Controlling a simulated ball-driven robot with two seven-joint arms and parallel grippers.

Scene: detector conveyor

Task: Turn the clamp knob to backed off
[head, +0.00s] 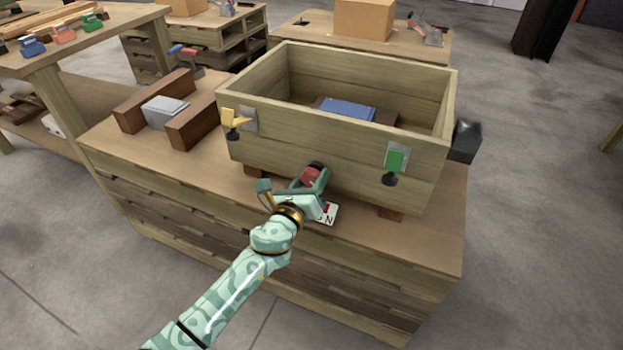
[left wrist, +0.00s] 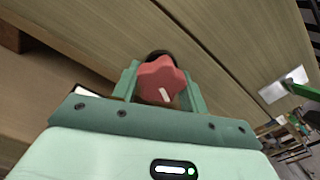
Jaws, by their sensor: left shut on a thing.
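The clamp knob (head: 311,175) is red and sits low on the front wall of a wooden box. In the left wrist view the knob (left wrist: 160,81) is star-shaped with a pale mark on its lower right part, and a dark collar shows behind it. My left gripper (head: 316,180) is shut on the knob; its green fingers lie on both sides of it in the left wrist view (left wrist: 160,88). A white label (head: 328,213) with letters and a red mark lies on the bench below, partly hidden by my gripper. My right gripper is not in view.
The wooden box (head: 300,132) stands on blocks on the bench (head: 425,245) and holds a blue object (head: 348,110). A yellow latch (head: 234,118) and a green latch (head: 396,160) flank the knob. A grey block (head: 164,111) sits between brown rails at left.

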